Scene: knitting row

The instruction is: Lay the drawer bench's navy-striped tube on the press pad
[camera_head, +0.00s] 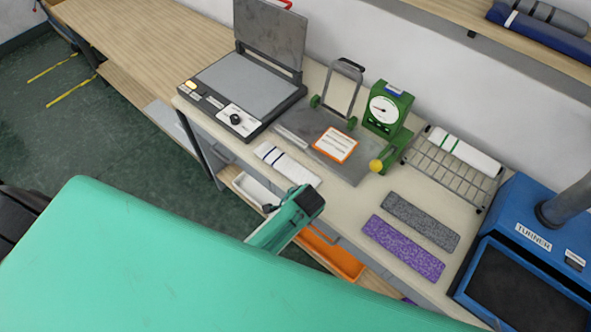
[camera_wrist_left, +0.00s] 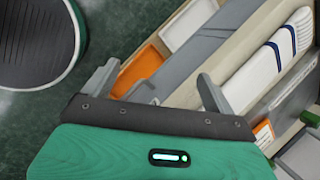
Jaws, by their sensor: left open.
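The white navy-striped tube (camera_head: 293,166) lies flat on the drawer bench (camera_head: 345,201), near its front edge, with its stripes toward the left end. It also shows at the upper right of the left wrist view (camera_wrist_left: 262,77). The press pad (camera_head: 245,82) is the flat grey bed of the press on the left, with the lid (camera_head: 268,35) raised; it looks bare. My left gripper (camera_wrist_left: 157,78) is open and empty, beside the bench front, with the tube beyond its right finger. In the head view my left wrist (camera_head: 292,213) hides its fingers. My right gripper is not in view.
A white drawer (camera_head: 250,190) and an orange drawer (camera_head: 333,254) stand open below the bench front. A grey plate with a handle (camera_head: 345,84), a green dial gauge (camera_head: 384,109), a wire rack (camera_head: 443,169) with a green-striped tube, and grey and purple strips occupy the bench.

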